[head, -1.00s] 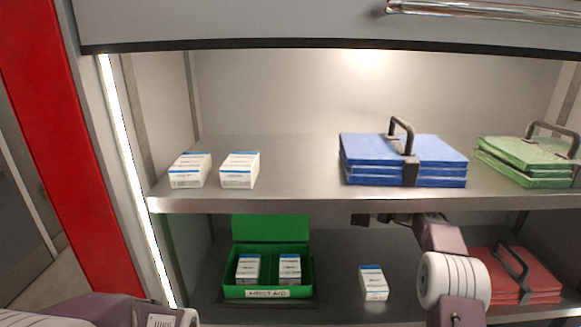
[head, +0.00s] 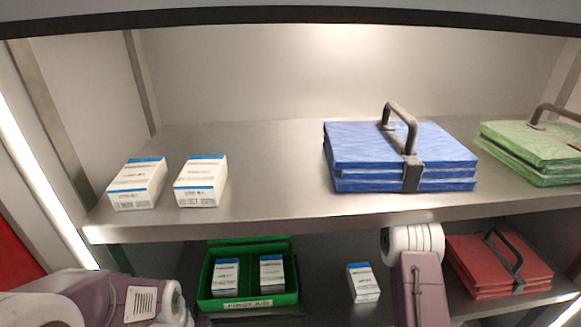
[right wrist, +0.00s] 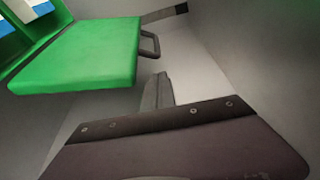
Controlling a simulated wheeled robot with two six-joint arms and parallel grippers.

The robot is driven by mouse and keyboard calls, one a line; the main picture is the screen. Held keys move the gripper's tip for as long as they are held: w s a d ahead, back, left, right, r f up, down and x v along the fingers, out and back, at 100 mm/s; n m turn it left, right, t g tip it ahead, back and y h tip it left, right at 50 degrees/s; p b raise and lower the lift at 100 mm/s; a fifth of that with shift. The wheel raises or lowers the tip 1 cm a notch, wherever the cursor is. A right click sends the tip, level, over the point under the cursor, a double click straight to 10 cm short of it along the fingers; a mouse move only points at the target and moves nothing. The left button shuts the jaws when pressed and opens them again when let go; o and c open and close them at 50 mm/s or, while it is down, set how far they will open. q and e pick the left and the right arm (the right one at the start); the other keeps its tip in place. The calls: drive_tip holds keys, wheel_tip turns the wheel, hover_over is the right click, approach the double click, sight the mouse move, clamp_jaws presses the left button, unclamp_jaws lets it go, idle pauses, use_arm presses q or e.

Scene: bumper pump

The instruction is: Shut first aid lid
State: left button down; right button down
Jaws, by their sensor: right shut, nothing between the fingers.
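The green first aid box (head: 248,303) stands open on the lower shelf at lower left in the head view, with two white-and-blue cartons (head: 226,275) (head: 272,272) in its compartments. Its lid is mostly hidden by the upper shelf there. In the right wrist view the green lid (right wrist: 85,55) shows large at upper left, with a grey handle (right wrist: 151,44) on its edge. My right gripper (right wrist: 160,85) is shut and empty, below the handle in that picture; contact with the lid cannot be told. The shelf hides it in the head view. My left gripper is out of view.
Another carton (head: 363,283) stands on the lower shelf right of the box, near a red folder stack (head: 480,262). The upper shelf (head: 270,215) overhangs them, carrying two cartons (head: 137,184) (head: 201,181), a blue stack (head: 360,150) and a green stack (head: 530,148).

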drive_tip(key=p+x, duration=0.2)
drive_tip(key=x, duration=0.4)
drive_tip(key=shift+a+p, duration=0.2)
drive_tip(key=shift+p, duration=0.15)
